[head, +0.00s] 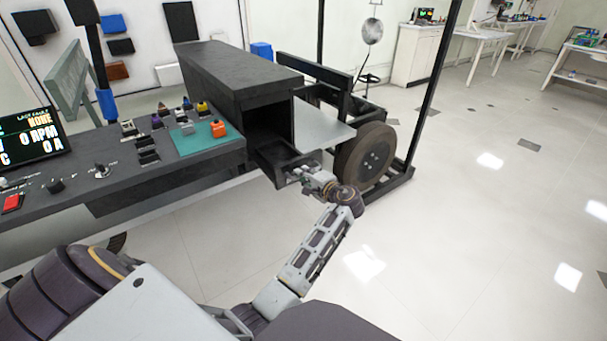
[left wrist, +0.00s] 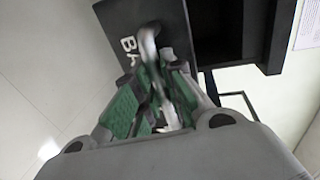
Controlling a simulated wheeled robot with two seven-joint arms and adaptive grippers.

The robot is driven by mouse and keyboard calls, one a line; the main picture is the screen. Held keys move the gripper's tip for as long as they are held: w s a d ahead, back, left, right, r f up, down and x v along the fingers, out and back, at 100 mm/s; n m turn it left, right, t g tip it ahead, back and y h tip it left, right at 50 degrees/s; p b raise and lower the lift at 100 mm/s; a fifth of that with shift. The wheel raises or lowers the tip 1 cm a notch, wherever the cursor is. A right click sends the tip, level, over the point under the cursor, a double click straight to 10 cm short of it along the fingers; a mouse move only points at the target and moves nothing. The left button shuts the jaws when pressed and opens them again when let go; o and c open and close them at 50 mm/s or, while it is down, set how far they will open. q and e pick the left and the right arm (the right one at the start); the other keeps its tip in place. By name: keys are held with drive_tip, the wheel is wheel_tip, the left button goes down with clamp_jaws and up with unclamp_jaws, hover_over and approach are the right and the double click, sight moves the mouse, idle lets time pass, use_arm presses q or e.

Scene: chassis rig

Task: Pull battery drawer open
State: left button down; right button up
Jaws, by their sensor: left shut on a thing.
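The battery drawer (head: 283,160) is a dark tray standing partly out of the open front of a long dark housing (head: 235,75). Its dark front panel (left wrist: 118,32), with partly hidden white letters, shows in the left wrist view. My left gripper (head: 302,174) is at the drawer front. In the left wrist view its green-padded fingers (left wrist: 155,95) are shut on the pale metal handle (left wrist: 149,45). The fingers hide part of the handle and lettering. My right gripper is not in view.
A dark bench with a screen (head: 28,138), switches and a teal pad (head: 197,138) lies left of the housing. A wheel (head: 364,157) and a black frame post (head: 432,85) stand to the right. The floor in front is clear.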

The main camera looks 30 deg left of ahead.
use_arm(q)
drive_tip(key=c, duration=1.5)
unclamp_jaws()
drive_tip(key=shift+r, duration=0.15)
